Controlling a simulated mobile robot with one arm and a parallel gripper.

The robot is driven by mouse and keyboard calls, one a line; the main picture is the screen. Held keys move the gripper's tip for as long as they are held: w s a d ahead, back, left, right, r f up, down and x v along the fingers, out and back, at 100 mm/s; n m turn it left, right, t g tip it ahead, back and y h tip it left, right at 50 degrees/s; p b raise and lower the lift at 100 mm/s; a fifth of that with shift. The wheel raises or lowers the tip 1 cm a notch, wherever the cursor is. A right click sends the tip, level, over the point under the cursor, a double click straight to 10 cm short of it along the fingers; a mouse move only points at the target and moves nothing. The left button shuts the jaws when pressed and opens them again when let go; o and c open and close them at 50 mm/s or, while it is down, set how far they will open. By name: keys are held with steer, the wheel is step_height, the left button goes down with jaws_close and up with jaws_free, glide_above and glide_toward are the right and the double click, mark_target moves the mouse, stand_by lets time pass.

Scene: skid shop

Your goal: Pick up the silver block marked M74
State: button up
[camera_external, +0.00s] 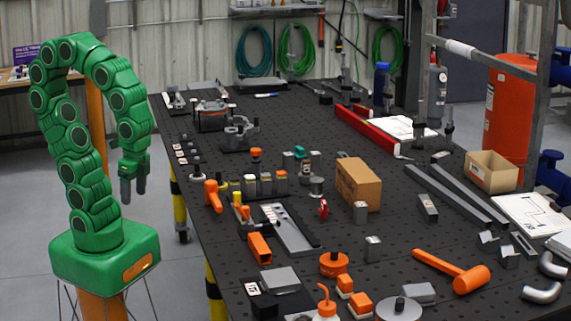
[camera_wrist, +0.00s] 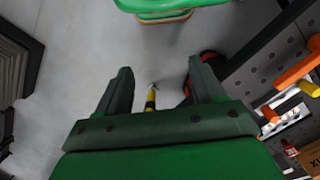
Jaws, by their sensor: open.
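My gripper (camera_external: 132,188) hangs pointing down beside the left edge of the table, clear of it. In the wrist view its two dark fingers (camera_wrist: 162,72) are spread apart with nothing between them, over the grey floor. Several small silver blocks stand on the black table. One silver block (camera_external: 360,212) is just below the cardboard box, and another silver block (camera_external: 373,248) is nearer the front. A flatter silver block (camera_external: 281,280) lies near the front left. The marking M74 is not readable on any of them, so I cannot tell which one it is.
The black perforated table (camera_external: 330,262) is crowded. A cardboard box (camera_external: 358,184) stands mid-table, an orange mallet (camera_external: 452,268) lies at front right, and an orange-handled tool (camera_external: 213,196) is near the left edge. A metal frame (camera_external: 525,110) rises at the right.

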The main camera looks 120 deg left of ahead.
mark_target(366, 210)
steer(key=w+a+n+t+h, duration=0.1)
steer(key=w+a+n+t, duration=0.45)
steer(key=w, duration=0.85)
steer(key=w+n+t+h, duration=0.1)
steer(key=w+n+t, duration=0.1)
steer(key=w+n, duration=0.9)
steer(key=w+a+n+t, duration=0.3)
steer(key=w+n+t, duration=0.1)
steer(key=w, duration=1.3)
steer(key=w+a+f+n+t+y, duration=0.1)
steer(key=w+a+n+y, duration=0.1)
steer(key=w+a+n, duration=0.4)
steer(key=w+a+f+n+t+y, duration=0.15)
steer(key=a+n, duration=0.25)
steer(key=a, duration=0.4)
steer(key=s+a+f+n+y, duration=0.1)
steer(key=a+f+n+y, duration=0.1)
steer(key=a, duration=0.4)
steer(key=a+f+n+g+y, duration=0.1)
steer(key=a+f+n+y, duration=0.2)
steer(key=a+n, duration=0.3)
steer(key=s+a+f+n+g+y, duration=0.1)
steer(key=a+f+n, duration=0.3)
steer(key=a, duration=0.4)
steer(key=shift+s+a+f+n+y, duration=0.25)
steer(key=shift+s+n+y, duration=0.1)
steer(key=shift+y, duration=0.3)
steer(key=shift+x, duration=3.75)
steer(key=shift+w+d, duration=0.15)
